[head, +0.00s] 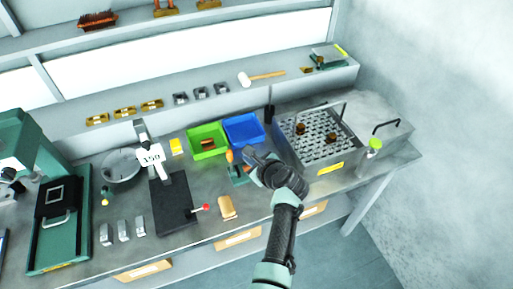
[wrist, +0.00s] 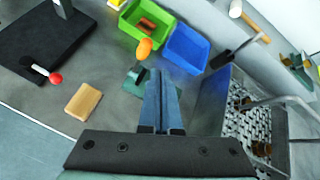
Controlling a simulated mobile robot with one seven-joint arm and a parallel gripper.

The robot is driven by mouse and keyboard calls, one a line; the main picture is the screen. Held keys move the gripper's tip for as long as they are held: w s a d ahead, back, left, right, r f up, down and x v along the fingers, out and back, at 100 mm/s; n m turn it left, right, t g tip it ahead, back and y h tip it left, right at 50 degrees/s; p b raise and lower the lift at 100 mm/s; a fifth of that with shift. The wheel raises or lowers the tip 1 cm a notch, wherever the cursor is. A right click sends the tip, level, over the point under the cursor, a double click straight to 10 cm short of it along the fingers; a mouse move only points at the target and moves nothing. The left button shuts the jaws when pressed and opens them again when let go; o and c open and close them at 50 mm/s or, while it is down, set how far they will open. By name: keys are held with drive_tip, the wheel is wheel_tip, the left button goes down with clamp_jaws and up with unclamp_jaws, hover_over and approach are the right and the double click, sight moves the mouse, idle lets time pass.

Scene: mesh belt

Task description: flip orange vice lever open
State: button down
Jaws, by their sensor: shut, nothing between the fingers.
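The orange vice lever (head: 229,156) stands up from a small green vice (head: 237,175) on the grey bench, in front of the green bin. In the wrist view the lever's orange knob (wrist: 145,47) is just beyond my fingertips, slightly left. The green vice body (wrist: 136,80) shows left of the fingers, partly hidden by them. My gripper (head: 247,152) is shut and empty, just right of the lever in the head view. Its fingers (wrist: 160,73) are together in the wrist view. I cannot tell whether they touch the lever.
Behind the vice are a green bin (head: 207,139) and a blue bin (head: 243,130). A metal tank with a mesh basket (head: 318,165) stands to the right. A wooden block (head: 227,207) and a red-knobbed black plate (head: 171,203) lie left. Bare bench shows around the block.

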wheel_tip(320, 180, up, 6)
drive_tip(key=shift+s+d, duration=0.3)
drive_tip(key=shift+d, duration=0.15)
drive_tip(key=shift+r, duration=0.1)
drive_tip(key=shift+s+d+r, duration=0.1)
